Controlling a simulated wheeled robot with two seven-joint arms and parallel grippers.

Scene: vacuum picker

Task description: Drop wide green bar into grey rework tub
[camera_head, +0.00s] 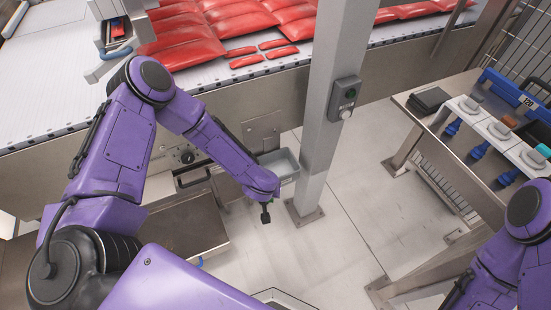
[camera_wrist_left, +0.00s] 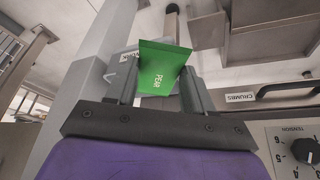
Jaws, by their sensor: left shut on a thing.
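The wide green bar (camera_wrist_left: 165,66), marked PEAR, stands between the fingers of my left gripper (camera_wrist_left: 160,88) in the left wrist view. The left gripper is shut on it. The bar appears outside and apart from the tub. My right gripper is out of view.
A steel post (camera_head: 322,125) with a button box (camera_head: 343,98) stands right of the tub. Red pouches (camera_head: 215,28) lie on the conveyor. A side bench (camera_head: 420,105) holds vacuum tools. A CRUMBS drawer (camera_wrist_left: 290,92) and TENSION dial (camera_wrist_left: 303,152) are nearby. Floor (camera_head: 345,235) is clear.

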